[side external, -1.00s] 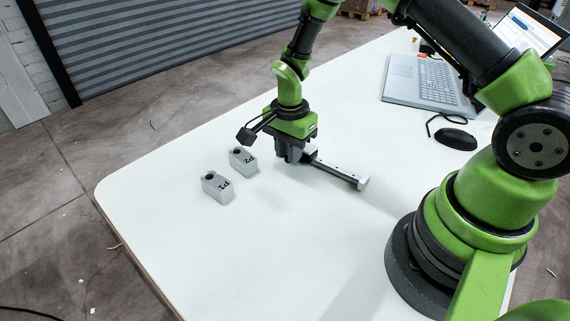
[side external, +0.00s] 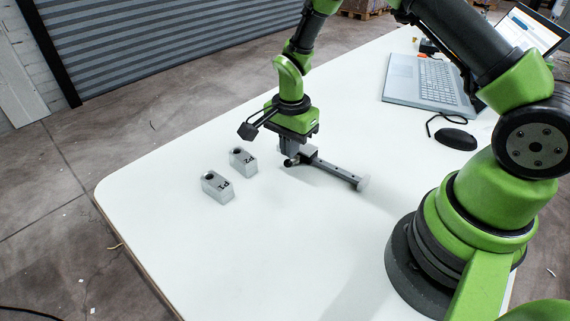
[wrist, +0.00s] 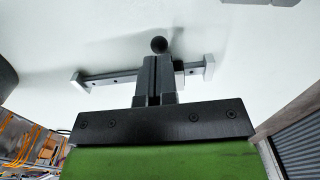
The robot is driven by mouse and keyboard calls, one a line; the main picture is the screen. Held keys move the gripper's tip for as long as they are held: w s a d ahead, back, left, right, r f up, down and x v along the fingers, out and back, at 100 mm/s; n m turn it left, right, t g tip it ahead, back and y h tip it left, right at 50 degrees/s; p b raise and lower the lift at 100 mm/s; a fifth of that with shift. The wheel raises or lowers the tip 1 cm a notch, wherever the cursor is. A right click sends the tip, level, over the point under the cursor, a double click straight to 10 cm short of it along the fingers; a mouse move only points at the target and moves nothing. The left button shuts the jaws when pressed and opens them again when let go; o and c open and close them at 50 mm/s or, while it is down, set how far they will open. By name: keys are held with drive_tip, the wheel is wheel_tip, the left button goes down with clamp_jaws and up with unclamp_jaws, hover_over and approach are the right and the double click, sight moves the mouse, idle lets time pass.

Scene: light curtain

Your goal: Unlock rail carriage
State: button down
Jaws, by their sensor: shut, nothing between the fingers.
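The rail (side external: 338,172) is a grey bar with end blocks, lying on the white table right of my gripper. It also shows crosswise in the wrist view (wrist: 112,77). A small carriage block (side external: 308,152) sits on the rail near its far left end. A dark round knob (side external: 289,162) shows beside it, and in the wrist view the knob (wrist: 159,44) lies just beyond my fingertips. My gripper (side external: 290,150) points down over the rail's left end. Its fingers are together with nothing between them, and they hide part of the carriage. I cannot tell whether they touch the knob.
Two grey blocks marked P1 (side external: 218,188) and P2 (side external: 244,163) stand left of the rail. A laptop (side external: 430,82) and a dark mouse (side external: 455,139) lie at the back right. The table (side external: 270,240) is clear in front.

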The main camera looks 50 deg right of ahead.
drive_tip(key=shift+w+d+r, duration=0.1)
drive_tip(key=shift+d+r, duration=0.2)
drive_tip(key=shift+r, duration=0.45)
drive_tip(key=shift+s+d+r, duration=0.1)
drive_tip(key=shift+d+r, duration=0.15)
drive_tip(key=shift+r, duration=0.55)
drive_tip(key=shift+w+d+r, duration=0.1)
drive_tip(key=shift+d+r, duration=0.2)
drive_tip(key=shift+r, duration=0.45)
idle(1.8)
drive_tip(key=c, duration=1.8)
unclamp_jaws()
drive_tip(key=o, duration=0.6)
drive_tip(key=shift+o, duration=0.2)
drive_tip(key=shift+r, duration=3)
